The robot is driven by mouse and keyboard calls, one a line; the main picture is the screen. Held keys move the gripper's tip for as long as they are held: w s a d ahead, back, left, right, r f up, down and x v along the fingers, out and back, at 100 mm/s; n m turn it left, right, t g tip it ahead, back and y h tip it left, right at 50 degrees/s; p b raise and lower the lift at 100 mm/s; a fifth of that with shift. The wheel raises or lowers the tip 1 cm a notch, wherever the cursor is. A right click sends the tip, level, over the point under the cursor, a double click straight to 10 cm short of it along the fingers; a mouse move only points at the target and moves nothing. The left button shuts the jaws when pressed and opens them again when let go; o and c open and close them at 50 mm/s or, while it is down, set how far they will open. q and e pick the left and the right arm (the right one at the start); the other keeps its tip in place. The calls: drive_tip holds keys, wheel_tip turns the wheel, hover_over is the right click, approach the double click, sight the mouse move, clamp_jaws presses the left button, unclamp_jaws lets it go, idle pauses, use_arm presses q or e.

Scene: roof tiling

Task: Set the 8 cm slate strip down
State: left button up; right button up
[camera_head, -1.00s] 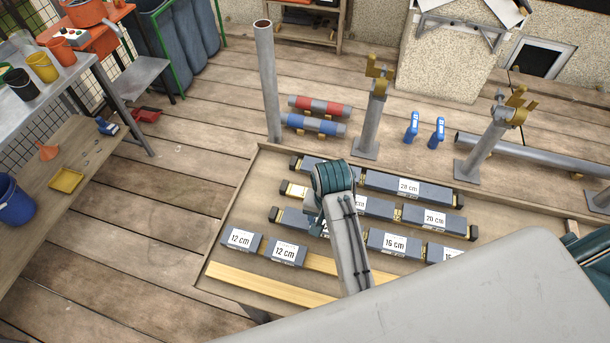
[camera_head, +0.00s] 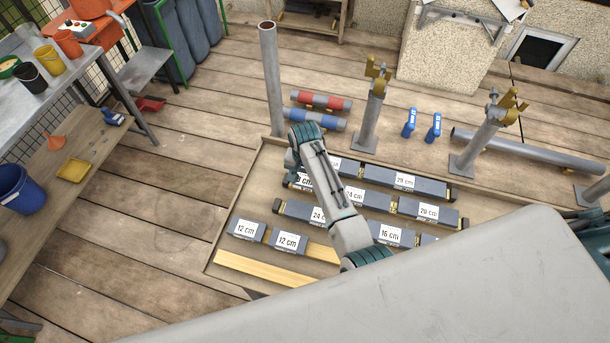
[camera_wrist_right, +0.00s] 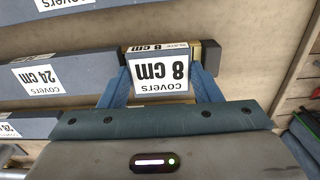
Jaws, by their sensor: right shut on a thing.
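The 8 cm slate strip (camera_wrist_right: 160,75) is a short grey piece with a white label. My right gripper (camera_wrist_right: 160,88) is shut on it, with a blue finger on each side. The strip lies in line with the row of a 24 cm strip (camera_wrist_right: 55,76), between that strip and a dark end block (camera_wrist_right: 212,57). Brass-coloured batten shows beside it. I cannot tell whether it rests on the batten. In the head view the 8 cm label (camera_head: 305,181) shows partly below my right wrist, which hides the fingers. My left gripper is not in view.
The wooden board (camera_head: 232,212) holds rows of labelled strips, including two 12 cm strips (camera_head: 287,243) and a 16 cm strip (camera_head: 391,234). An upright pipe (camera_head: 272,80) and two metal stands, one here (camera_head: 368,115), rise behind the board.

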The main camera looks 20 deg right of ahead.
sight(305, 180)
drive_tip(key=shift+f, duration=0.5)
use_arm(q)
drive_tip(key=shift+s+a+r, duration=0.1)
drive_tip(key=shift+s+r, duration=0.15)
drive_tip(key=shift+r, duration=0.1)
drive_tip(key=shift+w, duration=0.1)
use_arm(e)
drive_tip(key=shift+f, duration=0.1)
drive_tip(key=shift+f, duration=0.1)
drive_tip(key=o, duration=0.7)
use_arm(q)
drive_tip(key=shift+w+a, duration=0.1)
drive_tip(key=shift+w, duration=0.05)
use_arm(e)
drive_tip(key=shift+o, duration=0.2)
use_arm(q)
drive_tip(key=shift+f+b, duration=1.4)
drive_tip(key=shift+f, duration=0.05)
use_arm(e)
wheel_tip(305, 180, up, 12)
